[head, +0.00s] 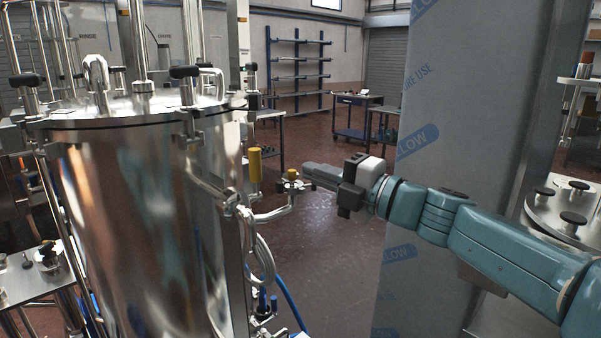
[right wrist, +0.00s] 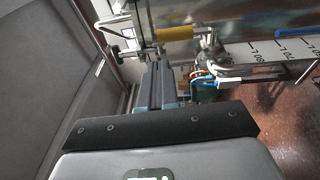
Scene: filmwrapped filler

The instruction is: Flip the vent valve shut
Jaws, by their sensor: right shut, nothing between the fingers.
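My right gripper (head: 310,172) is shut and empty in the head view. Its fingertips point left at a small metal valve (head: 291,186) with a yellow top, on a thin bent pipe beside the steel tank (head: 150,210). The tips look very close to the valve; I cannot tell whether they touch. A taller yellow cylinder (head: 255,165) stands upright just left of the valve. In the right wrist view the shut fingers (right wrist: 165,75) reach toward metal fittings and the yellow cylinder (right wrist: 176,33). Which way the vent valve's handle is turned is too small to tell. My left gripper is not in view.
A large film-wrapped panel (head: 455,110) stands behind my right arm. Coiled hose (head: 262,262) and blue tubing (head: 292,300) hang below the valve. Black-knobbed clamps (head: 185,73) ring the tank lid. Open red-brown floor (head: 335,225) lies beyond the valve.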

